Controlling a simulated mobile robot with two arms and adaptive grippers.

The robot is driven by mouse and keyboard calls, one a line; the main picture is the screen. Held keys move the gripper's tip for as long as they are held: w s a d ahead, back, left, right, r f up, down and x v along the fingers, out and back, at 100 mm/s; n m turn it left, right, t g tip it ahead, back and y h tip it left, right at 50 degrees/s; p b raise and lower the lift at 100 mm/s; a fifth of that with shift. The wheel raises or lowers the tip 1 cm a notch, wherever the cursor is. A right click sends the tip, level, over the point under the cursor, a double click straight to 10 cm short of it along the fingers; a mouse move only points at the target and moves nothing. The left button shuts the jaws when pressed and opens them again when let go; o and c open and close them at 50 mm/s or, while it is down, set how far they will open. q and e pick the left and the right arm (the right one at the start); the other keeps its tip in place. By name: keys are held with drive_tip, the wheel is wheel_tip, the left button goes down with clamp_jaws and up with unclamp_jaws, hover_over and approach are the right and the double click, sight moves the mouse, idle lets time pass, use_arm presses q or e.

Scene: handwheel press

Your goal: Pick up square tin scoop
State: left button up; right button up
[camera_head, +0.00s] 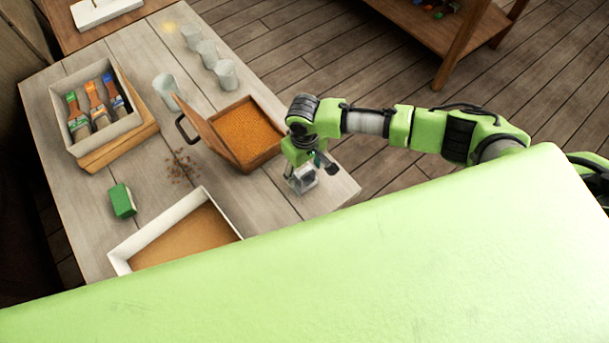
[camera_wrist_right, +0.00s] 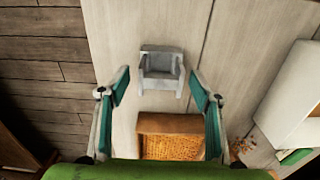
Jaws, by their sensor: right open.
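The square tin scoop (camera_head: 302,179) is a small grey metal box shape at the right end of the wooden table, by its edge. In the right wrist view the scoop (camera_wrist_right: 161,72) lies ahead of the fingertips, roughly centred between them. My right gripper (camera_head: 309,161) is above the scoop, partly hiding it. In the right wrist view my right gripper (camera_wrist_right: 161,88) has its two teal-padded fingers spread wide with nothing held. Whether a finger touches the scoop cannot be told. My left gripper is not in view.
A wooden box of orange grains (camera_head: 247,132) with an open lid (camera_head: 212,130) stands close to the scoop. A white-walled tray (camera_head: 160,229), a green block (camera_head: 122,200), a brush box (camera_head: 136,121) and several cups (camera_head: 226,76) share the table. My light-green body hides the lower foreground.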

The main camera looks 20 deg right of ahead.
drive_tip(key=shift+f, duration=0.6)
drive_tip(key=c, duration=1.2)
drive_tip(key=shift+r, duration=0.15)
drive_tip(key=shift+r, duration=0.2)
wheel_tip(320, 180, up, 2)
drive_tip(key=shift+r, duration=0.1)
drive_tip(key=s+a+r, duration=0.7)
drive_tip(key=s+r, duration=0.3)
drive_tip(key=s, duration=0.2)
drive_tip(key=shift+a, duration=0.15)
